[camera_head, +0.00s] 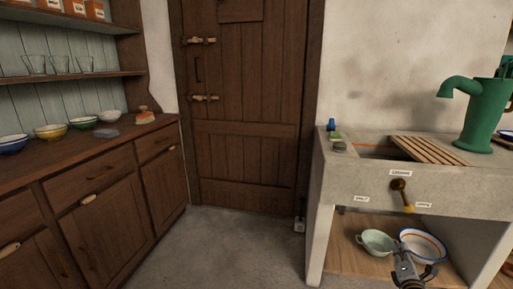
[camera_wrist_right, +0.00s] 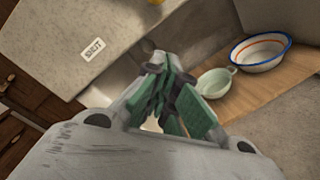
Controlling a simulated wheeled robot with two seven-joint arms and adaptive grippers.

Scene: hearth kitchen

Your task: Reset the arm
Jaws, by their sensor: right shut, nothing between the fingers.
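My right gripper (camera_head: 405,262) shows at the lower right of the head view, in front of the shelf under the stone sink. In the wrist view its green-padded fingers (camera_wrist_right: 158,75) are drawn together with nothing held. It is apart from the sink front and the bowls, as far as the views show. My left gripper is not in view.
A green bowl (camera_head: 376,242) and a white, blue-rimmed basin (camera_head: 424,241) stand on the shelf below. Open floor (camera_head: 235,235) lies left, before the door (camera_head: 245,110).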

